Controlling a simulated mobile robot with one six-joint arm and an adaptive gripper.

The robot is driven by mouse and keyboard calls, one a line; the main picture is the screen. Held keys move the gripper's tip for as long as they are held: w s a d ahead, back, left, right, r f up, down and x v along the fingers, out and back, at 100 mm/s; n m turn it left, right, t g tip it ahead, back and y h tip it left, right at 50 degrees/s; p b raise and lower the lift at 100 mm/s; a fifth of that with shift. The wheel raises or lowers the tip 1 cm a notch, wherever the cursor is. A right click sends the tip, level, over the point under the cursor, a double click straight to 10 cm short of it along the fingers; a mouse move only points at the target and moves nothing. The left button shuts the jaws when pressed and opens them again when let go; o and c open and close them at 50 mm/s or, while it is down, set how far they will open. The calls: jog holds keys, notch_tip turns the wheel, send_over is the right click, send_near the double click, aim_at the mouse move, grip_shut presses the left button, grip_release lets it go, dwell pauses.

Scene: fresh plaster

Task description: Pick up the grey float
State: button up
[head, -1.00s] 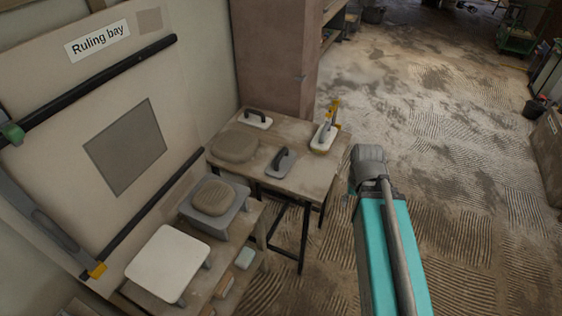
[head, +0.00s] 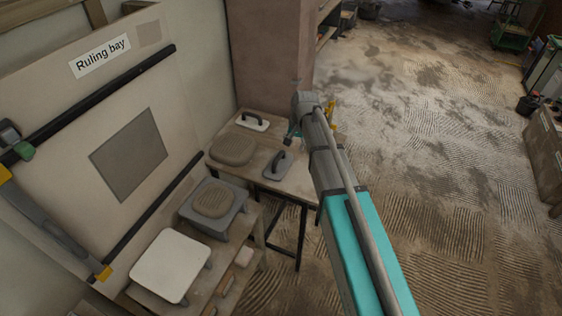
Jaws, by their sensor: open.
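The grey float (head: 270,168), a flat grey plate with a dark upright handle, lies on the wooden table near its front edge. My gripper (head: 292,133) is above the back right part of the table, beyond the float in the picture and apart from it. It is small and partly hidden by my arm; it holds nothing that I can see, and its jaws are open.
A brown mound (head: 232,150) sits left of the grey float. A yellow item (head: 331,112) shows behind my arm. A brown pillar (head: 270,60) rises behind the table.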

aim_at(278, 157)
jog(key=shift+m, duration=0.3)
jog(key=w+a, duration=0.3)
jog(key=shift+a+r, duration=0.25)
jog(key=shift+r, duration=0.15)
jog(key=shift+f, duration=0.15)
jog(key=f+b, duration=0.2)
jog(key=a+f+b, duration=0.1)
jog(key=f+b, duration=0.4)
jog(key=shift+w+a+f+b, duration=0.25)
jog(key=shift+f+b, duration=0.15)
jog(key=shift+f, duration=0.2)
jog(key=shift+f+b, duration=0.1)
jog(key=shift+b, duration=0.2)
jog(key=f+b, duration=0.3)
jog(key=w+a+f+b, duration=0.1)
jog(key=f+b, duration=0.1)
jog(key=shift+r, duration=0.1)
dwell(0.5)
jog(key=shift+s, duration=0.1)
grip_shut()
